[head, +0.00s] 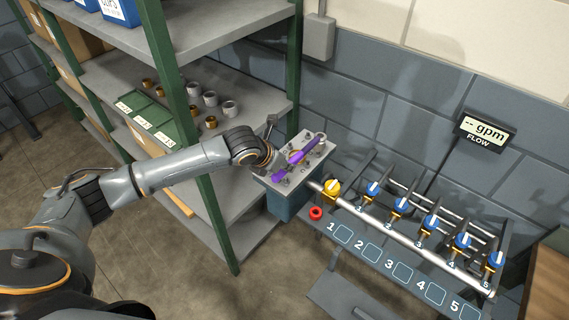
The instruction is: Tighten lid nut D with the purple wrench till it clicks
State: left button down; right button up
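The purple wrench (304,153) lies slanted over the grey lid (313,167) of the blue casing (283,205), beside the shelf. One end of the wrench is at the lid's far right corner, the other near its front left. Several small nuts or studs show on the lid. I cannot read which one is nut D. My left gripper (283,161) reaches in from the left and is at the wrench's middle. Its fingers are small and partly hidden, so I cannot tell whether they grip it. My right gripper is not in view.
A green-posted shelf (189,150) with brass and grey fittings (210,98) and green boxes (150,120) stands left of the casing. A pipe rack (400,226) with a yellow valve and several blue valves, plus a red ring (316,213), lies to the right. A flow display (484,134) reads "-- gpm".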

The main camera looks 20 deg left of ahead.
pick_arm(q)
jog(key=shift+f, duration=0.1)
jog(key=shift+f+b, duration=0.6)
jog(key=shift+f, duration=0.9)
jog(key=shift+w+a+m, duration=0.2)
jog(key=shift+a+m, duration=0.1)
jog(key=shift+a, duration=0.25)
jog(key=shift+w+a+m+h, duration=0.35)
jog(key=shift+a+m+h, duration=0.15)
jog(key=shift+a+m, duration=0.15)
jog(key=shift+r, duration=0.1)
jog(key=shift+d, duration=0.1)
